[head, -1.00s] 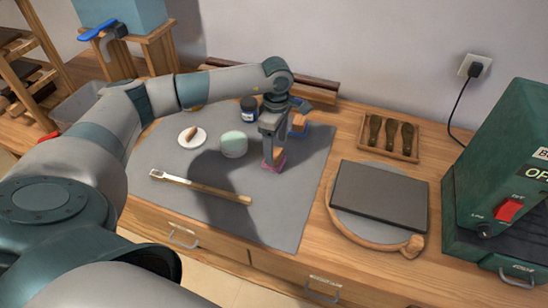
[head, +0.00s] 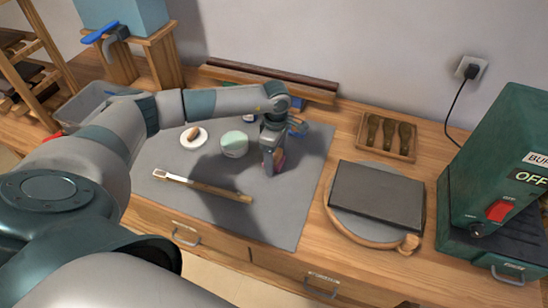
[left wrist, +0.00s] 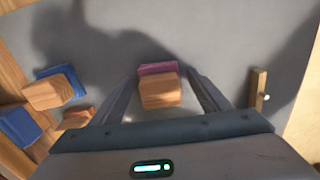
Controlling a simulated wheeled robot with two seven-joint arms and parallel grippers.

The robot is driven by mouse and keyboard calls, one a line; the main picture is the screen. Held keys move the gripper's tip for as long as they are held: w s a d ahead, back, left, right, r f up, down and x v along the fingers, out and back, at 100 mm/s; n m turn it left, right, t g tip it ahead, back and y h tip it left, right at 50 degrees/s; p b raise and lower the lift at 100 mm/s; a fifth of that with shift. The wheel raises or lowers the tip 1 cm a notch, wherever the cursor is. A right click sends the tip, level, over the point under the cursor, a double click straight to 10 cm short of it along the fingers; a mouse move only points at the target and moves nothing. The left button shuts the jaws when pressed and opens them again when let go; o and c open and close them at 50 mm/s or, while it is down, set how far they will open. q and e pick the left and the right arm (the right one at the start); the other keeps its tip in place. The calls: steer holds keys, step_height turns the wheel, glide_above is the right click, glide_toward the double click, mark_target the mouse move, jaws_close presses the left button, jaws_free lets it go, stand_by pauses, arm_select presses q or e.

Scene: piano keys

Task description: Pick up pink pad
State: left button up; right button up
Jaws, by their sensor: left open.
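The pink pad (left wrist: 158,69) has a wooden block (left wrist: 160,93) as its grip and sits on the grey mat. In the left wrist view it lies between the two spread fingers of my left gripper (left wrist: 166,84), with gaps on both sides. In the head view my left gripper (head: 270,168) is down at the mat. It hides most of the pink pad (head: 280,160), which shows at its right side. My right gripper is not in view.
Blue pads with wooden blocks (left wrist: 52,88) lie nearby. A pale green round jar (head: 234,145), a white dish (head: 194,138) and a wooden-handled tool (head: 205,186) lie on the mat (head: 285,220). A dark slab (head: 378,195) and a tool tray (head: 387,137) are to the right.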

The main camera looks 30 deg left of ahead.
mark_target(276, 153)
arm_select(q)
steer(key=c, duration=1.1)
steer(key=shift+c, duration=0.2)
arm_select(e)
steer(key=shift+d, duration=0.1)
arm_select(q)
steer(key=shift+r, duration=0.15)
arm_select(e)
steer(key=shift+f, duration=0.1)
